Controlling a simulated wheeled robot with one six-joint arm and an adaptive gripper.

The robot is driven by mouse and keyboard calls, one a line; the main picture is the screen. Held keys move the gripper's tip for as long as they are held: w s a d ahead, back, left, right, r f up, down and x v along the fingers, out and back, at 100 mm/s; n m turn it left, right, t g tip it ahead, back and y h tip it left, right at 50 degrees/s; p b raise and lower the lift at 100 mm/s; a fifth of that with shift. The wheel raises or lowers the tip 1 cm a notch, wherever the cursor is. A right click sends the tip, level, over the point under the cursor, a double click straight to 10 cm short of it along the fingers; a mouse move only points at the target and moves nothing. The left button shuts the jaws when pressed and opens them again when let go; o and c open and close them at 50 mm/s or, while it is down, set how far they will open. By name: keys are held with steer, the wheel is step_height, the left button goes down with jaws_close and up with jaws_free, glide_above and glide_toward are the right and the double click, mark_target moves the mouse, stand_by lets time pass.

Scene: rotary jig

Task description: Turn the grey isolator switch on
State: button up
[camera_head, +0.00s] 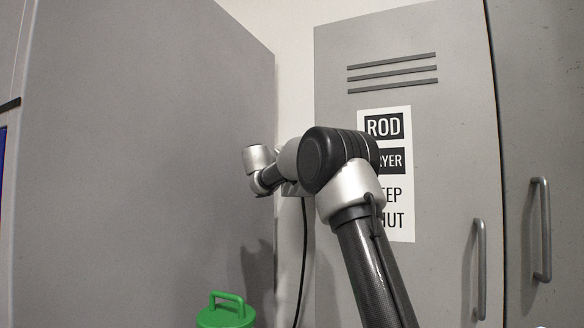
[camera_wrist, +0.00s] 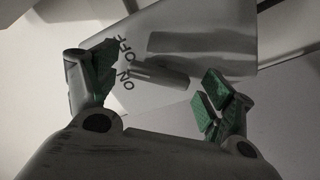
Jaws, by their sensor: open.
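In the wrist view the grey isolator switch shows as a pale plate (camera_wrist: 235,62) with the printed words OFF and ON on its left part. A dark grey bar-shaped handle (camera_wrist: 160,75) stands out from it, its left end beside the lettering, nearer ON than OFF. I cannot tell its exact setting. My gripper (camera_wrist: 152,88) is open, with one green-padded finger on each side of the handle. Neither finger visibly touches it. In the head view my arm hides the gripper and most or all of the switch.
A tall grey cabinet with a rod dryer sign (camera_head: 400,225) stands behind my arm. A large grey panel (camera_head: 150,150) fills the left. A green lidded container (camera_head: 226,316) stands low in front. A black cable (camera_head: 304,260) hangs beside the cabinet.

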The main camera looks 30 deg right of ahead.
steer(key=shift+w+d, duration=0.15)
steer(key=shift+d, duration=0.05)
steer(key=shift+c, duration=0.2)
steer(key=c, duration=1)
steer(key=shift+n, duration=3.9)
